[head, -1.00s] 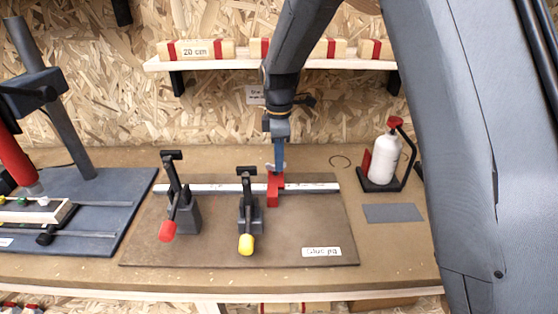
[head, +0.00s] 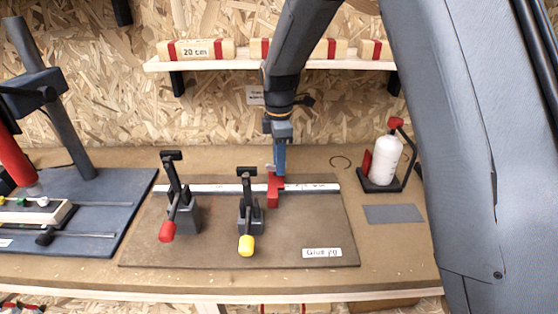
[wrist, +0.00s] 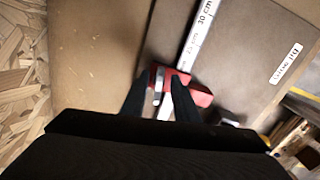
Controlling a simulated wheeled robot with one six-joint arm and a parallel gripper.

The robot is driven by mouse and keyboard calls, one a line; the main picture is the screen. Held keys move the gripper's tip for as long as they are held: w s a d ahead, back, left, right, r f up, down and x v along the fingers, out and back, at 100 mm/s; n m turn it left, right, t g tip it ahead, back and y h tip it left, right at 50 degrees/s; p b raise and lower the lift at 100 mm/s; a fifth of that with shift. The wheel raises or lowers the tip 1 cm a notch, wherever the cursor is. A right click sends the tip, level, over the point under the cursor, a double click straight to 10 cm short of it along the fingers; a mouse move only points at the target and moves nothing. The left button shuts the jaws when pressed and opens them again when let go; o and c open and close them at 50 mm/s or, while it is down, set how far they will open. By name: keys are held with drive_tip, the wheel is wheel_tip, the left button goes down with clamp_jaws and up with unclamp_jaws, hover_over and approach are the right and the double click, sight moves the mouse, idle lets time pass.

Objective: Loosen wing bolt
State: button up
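A red stop block (head: 273,188) sits on the white ruler rail (head: 312,187) of the glue jig, and also shows in the wrist view (wrist: 200,95). The small silvery wing bolt (head: 268,168) is on top of the block. My gripper (head: 279,170) points straight down right at the bolt and hides part of it. In the wrist view its two dark fingers (wrist: 158,78) stand apart, with a silvery part of the bolt between their tips. Blur keeps me from telling whether they press on it.
Two toggle clamps, one with a red handle (head: 167,231) and one with a yellow handle (head: 246,245), stand to the left on the jig board (head: 215,252). A white glue bottle (head: 385,160) stands to the right. A shelf (head: 230,64) runs behind my arm.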

drive_tip(key=shift+r, duration=0.2)
wheel_tip(320, 180, up, 8)
drive_tip(key=shift+f+b, duration=0.25)
drive_tip(key=shift+b, duration=0.8)
drive_tip(key=s+d+f+m, duration=0.2)
drive_tip(key=s+d+m, duration=0.3)
drive_tip(key=s+m, duration=0.1)
drive_tip(key=s+d+f+m, duration=0.3)
drive_tip(key=s+d+m, duration=0.2)
drive_tip(key=s, duration=0.4)
drive_tip(key=s+d+f+m+t, duration=0.1)
drive_tip(key=s+d+f+m, duration=0.1)
drive_tip(key=s+d+m, duration=0.4)
drive_tip(key=shift+s+f+m, duration=0.15)
drive_tip(key=shift+s+m, duration=0.6)
drive_tip(key=shift+m, duration=0.35)
drive_tip(key=shift+s+f, duration=0.1)
drive_tip(key=shift+s, duration=0.15)
